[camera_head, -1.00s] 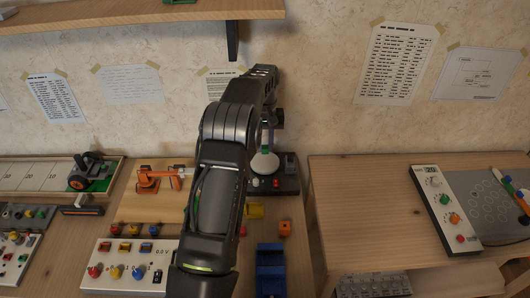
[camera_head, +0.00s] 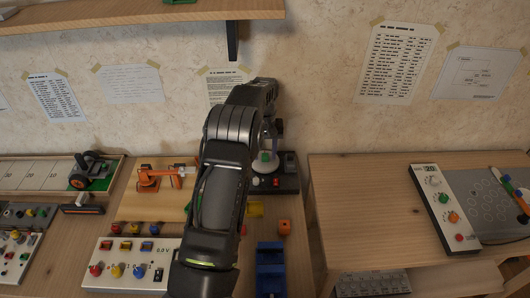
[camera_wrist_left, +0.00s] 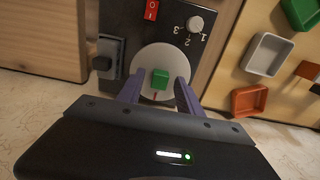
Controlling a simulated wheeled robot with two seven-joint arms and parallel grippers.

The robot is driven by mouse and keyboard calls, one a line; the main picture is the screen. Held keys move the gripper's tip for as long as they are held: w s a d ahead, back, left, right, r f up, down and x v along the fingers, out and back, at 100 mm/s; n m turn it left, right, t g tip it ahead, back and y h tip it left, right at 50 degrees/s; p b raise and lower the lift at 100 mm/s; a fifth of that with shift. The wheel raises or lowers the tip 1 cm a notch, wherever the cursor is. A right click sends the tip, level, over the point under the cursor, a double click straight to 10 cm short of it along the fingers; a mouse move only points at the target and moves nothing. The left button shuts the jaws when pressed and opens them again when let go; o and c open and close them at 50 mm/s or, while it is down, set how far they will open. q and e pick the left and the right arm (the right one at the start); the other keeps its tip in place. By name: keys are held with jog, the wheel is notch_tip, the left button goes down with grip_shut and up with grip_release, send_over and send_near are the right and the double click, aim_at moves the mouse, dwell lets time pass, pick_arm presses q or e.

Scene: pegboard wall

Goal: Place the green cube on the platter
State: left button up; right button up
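The green cube (camera_head: 264,156) is at the round white platter (camera_head: 266,166) on a dark device at the back of the bench. In the left wrist view the green cube (camera_wrist_left: 160,79) appears over the middle of the white platter (camera_wrist_left: 147,60) and looks to be resting on it. My left gripper (camera_wrist_left: 159,84) is open, with a purple finger on each side of the cube and a visible gap to each. In the head view my left gripper (camera_head: 268,139) is above the platter, partly hidden by my arm. My right gripper is not in view.
The dark device (camera_wrist_left: 165,30) has a red switch and a white knob. An orange block (camera_head: 285,227) and a blue holder (camera_head: 270,268) are nearer. A control box (camera_head: 130,265) stands left. The right-hand table (camera_head: 370,205) has clear space.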

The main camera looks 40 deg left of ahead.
aim_at(265, 155)
pick_arm(q)
notch_tip(265, 155, up, 12)
jog(key=shift+r, duration=0.15)
dwell(0.6)
dwell(2.3)
